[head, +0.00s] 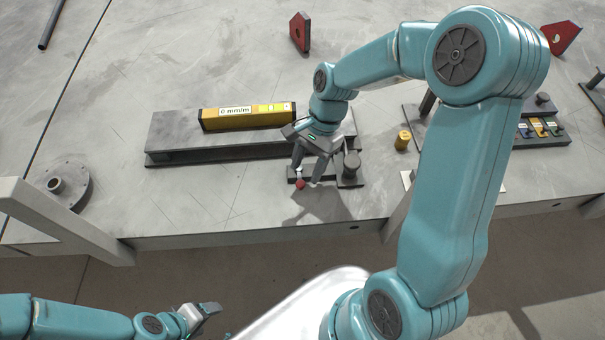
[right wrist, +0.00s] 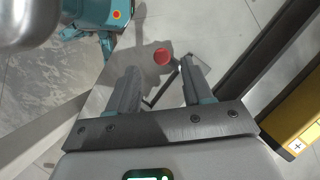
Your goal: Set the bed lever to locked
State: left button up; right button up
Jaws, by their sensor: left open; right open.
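The bed lever shows as a red ball knob (head: 300,184) low on a dark bracket at the front of the bed. In the right wrist view the red knob (right wrist: 162,57) sits on a thin dark rod, just beyond and between the fingertips. My right gripper (head: 308,176) is open and points down over the lever, its fingers around or just above the knob; I cannot tell whether they touch it. The fingers partly hide the rod. My left gripper (head: 212,312) is open and empty at the lower left, away from the bed.
A yellow level (head: 248,116) reading 0 mm/m lies on a grey beam (head: 175,135) behind the lever. A dark cylindrical post (head: 351,165) stands close right of the gripper, with a small yellow cylinder (head: 403,140) beyond. A round flange (head: 62,185) is at left; the bed between is clear.

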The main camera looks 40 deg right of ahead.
aim_at(301, 183)
jog(key=shift+x, duration=1.9)
jog(key=shift+w, duration=0.1)
grip_shut()
